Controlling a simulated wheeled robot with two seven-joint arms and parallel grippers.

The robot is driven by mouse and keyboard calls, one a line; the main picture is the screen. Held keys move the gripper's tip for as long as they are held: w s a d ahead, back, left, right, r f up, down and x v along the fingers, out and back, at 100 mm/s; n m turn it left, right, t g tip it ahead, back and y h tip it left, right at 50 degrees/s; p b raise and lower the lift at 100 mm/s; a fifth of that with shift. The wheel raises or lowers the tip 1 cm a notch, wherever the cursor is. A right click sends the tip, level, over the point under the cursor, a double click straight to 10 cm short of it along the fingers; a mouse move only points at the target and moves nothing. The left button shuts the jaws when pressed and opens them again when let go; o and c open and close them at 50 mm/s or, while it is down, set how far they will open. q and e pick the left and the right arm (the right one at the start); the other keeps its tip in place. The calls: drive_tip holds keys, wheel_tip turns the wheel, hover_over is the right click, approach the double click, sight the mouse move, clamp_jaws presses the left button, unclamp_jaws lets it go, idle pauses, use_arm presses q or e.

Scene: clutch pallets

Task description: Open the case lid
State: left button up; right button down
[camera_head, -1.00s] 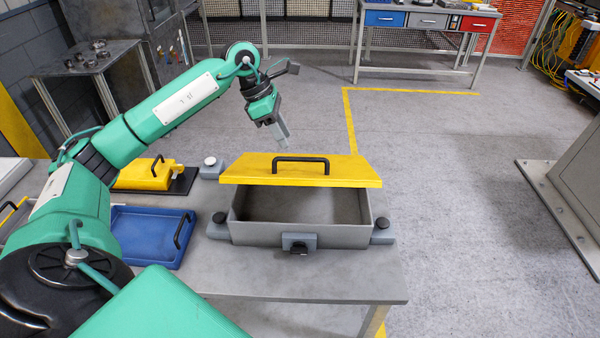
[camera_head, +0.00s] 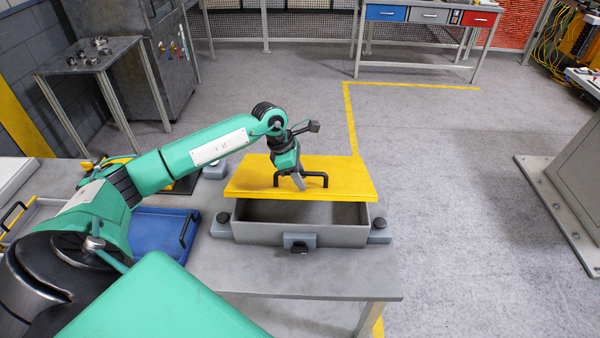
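The grey case (camera_head: 262,233) stands on the table, with a black latch (camera_head: 299,249) at the middle of its front. Its yellow lid (camera_head: 345,178) is partly open: the front edge is raised above the rim and a dark gap shows the inside. A black handle (camera_head: 317,174) stands on top of the lid. My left gripper (camera_head: 299,184) points down at the handle, its grey finger overlapping the handle's left half. Whether the fingers are closed around the bar cannot be made out. My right gripper is not in view.
Grey blocks with black knobs (camera_head: 378,234) sit at the case's corners. A blue tray (camera_head: 160,232) lies left of the case, partly behind my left arm. The grey tabletop (camera_head: 330,278) is clear in front. Open floor lies beyond the table.

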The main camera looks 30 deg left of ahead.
use_arm(q)
drive_tip(key=shift+f, duration=0.1)
drive_tip(key=c, duration=0.5)
drive_tip(key=shift+w+f, duration=0.15)
drive_tip(key=shift+w, duration=0.05)
clamp_jaws()
